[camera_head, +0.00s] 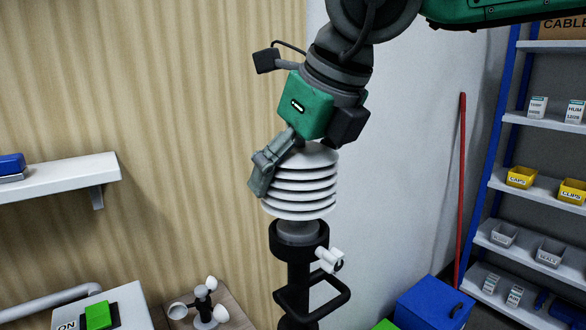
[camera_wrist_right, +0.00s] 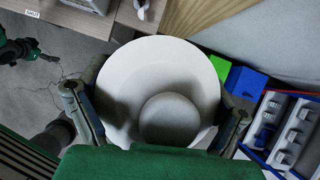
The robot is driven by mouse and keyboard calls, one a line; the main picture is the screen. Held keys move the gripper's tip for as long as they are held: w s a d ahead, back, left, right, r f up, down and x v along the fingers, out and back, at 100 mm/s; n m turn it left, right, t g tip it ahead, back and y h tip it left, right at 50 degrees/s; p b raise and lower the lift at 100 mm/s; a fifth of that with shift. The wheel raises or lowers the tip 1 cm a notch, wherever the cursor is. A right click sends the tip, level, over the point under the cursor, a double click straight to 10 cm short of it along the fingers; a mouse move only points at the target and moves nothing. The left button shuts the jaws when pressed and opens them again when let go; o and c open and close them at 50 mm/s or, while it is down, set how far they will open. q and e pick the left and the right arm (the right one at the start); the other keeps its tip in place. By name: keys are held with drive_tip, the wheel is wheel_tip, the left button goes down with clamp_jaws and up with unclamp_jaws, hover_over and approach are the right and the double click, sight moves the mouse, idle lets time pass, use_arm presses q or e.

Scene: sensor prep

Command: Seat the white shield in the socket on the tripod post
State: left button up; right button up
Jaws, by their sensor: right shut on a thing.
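The white shield (camera_head: 300,188), a stack of several round plates, stands upright over the tripod post (camera_head: 298,275). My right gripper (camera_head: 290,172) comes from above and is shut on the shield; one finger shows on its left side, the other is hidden. In the right wrist view the shield's round top (camera_wrist_right: 165,70) sits between both fingers. The shield's grey stem meets the black socket collar (camera_head: 298,238) at the top of the post. I cannot tell how deep the stem sits. Part of my left arm with its gripper (camera_wrist_right: 32,50) shows small at the wrist view's left edge.
A white clamp knob (camera_head: 328,258) and a black handle (camera_head: 315,297) stick out from the post. A wind-cup sensor (camera_head: 203,303) and a box with a green switch (camera_head: 98,315) are at lower left. A blue crate (camera_head: 430,305) and shelves (camera_head: 535,190) are on the right.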

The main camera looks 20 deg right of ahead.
drive_tip(key=shift+a, duration=0.15)
drive_tip(key=shift+d+p, duration=0.2)
drive_tip(key=shift+p, duration=0.2)
drive_tip(key=shift+f, duration=0.55)
idle(1.0)
drive_tip(key=o, duration=1.1)
drive_tip(key=shift+r, duration=0.1)
drive_tip(key=shift+r+p, duration=3.45)
drive_tip(key=shift+p, duration=0.3)
